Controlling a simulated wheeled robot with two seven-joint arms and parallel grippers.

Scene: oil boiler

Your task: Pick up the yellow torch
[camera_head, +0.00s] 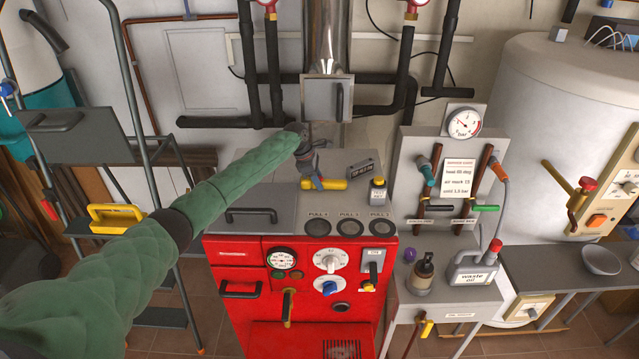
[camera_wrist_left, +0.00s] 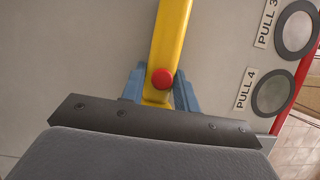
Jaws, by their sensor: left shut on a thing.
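The yellow torch (camera_head: 334,185) is at the grey top of the red boiler, in the middle of the head view. My left arm comes in from the left, and my left gripper (camera_head: 316,180) is at the torch's left end. In the left wrist view the yellow torch (camera_wrist_left: 172,38), with a red button on it, runs up from between the blue fingers of my left gripper (camera_wrist_left: 160,88). The fingers are shut on its near end. I cannot tell whether the torch touches the boiler top or is just above it. My right gripper is not in view.
The red boiler (camera_head: 290,318) has round covers along its top's front edge. A small bottle (camera_head: 378,190) stands right of the torch, near a dark labelled block (camera_head: 360,169). A grey flue box (camera_head: 327,98) and black pipes are behind. A waste oil can (camera_head: 474,270) stands right.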

